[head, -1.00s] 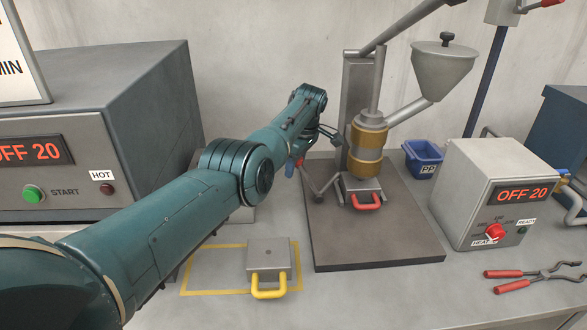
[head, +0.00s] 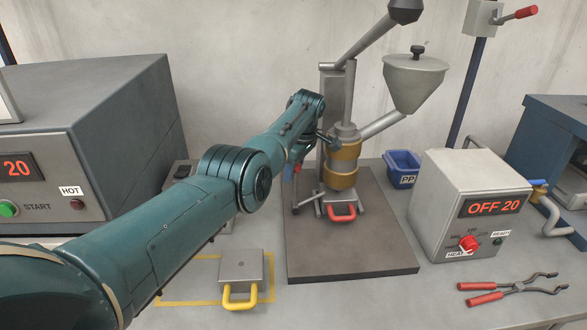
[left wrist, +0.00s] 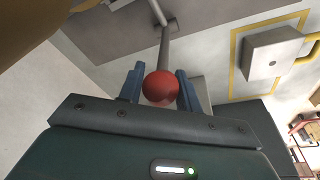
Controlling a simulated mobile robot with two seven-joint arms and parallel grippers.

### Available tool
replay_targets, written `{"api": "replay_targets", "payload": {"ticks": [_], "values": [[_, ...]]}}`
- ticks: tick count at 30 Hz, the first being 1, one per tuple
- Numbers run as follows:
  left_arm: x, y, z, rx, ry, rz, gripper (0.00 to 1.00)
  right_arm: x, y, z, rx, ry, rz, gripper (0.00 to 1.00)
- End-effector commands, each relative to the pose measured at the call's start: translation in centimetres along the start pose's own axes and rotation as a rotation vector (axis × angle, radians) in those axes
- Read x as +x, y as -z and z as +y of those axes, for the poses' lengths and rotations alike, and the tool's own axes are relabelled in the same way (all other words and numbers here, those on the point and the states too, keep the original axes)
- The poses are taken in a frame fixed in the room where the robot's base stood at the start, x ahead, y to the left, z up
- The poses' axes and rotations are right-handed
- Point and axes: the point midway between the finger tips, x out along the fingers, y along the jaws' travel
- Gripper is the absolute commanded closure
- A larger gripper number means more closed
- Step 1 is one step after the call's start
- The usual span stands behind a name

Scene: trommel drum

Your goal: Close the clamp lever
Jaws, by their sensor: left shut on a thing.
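The clamp lever is a grey metal rod with a red ball knob (left wrist: 161,88). In the head view the lever (head: 309,200) is at the left of the press base, beside the mold with the red handle (head: 341,211). My left gripper (head: 290,170) is at the lever's upper end, left of the press column. In the left wrist view its two blue fingers (left wrist: 160,86) stand on either side of the red knob, shut on it. In the head view the fingers and knob are small and partly hidden by my arm. My right gripper is not in view.
The press has a brass barrel (head: 341,165) and a grey hopper (head: 413,80). A second mold with a yellow handle (head: 240,268) lies in the yellow-marked area. A control box (head: 465,200), pliers (head: 510,288) and a blue bin (head: 402,168) are to the right.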

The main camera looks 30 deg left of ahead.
Motion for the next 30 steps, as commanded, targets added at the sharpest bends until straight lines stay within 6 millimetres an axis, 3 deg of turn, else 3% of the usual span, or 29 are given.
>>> {"api": "replay_targets", "payload": {"ticks": [17, 18, 25, 30], "values": [[-0.55, -0.03, 0.44, -0.002, -0.019, -0.003, 1.00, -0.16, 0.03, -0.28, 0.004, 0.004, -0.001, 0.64], [-0.55, -0.03, 0.44, -0.002, -0.019, -0.003, 0.65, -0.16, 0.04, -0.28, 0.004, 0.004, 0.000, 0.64], [-0.30, -0.01, 0.25, -0.001, -0.011, -0.002, 0.47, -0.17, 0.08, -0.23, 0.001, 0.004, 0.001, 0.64], [-0.16, -0.01, 0.14, -0.001, -0.006, -0.001, 0.45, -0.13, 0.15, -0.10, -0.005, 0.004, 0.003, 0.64]]}}
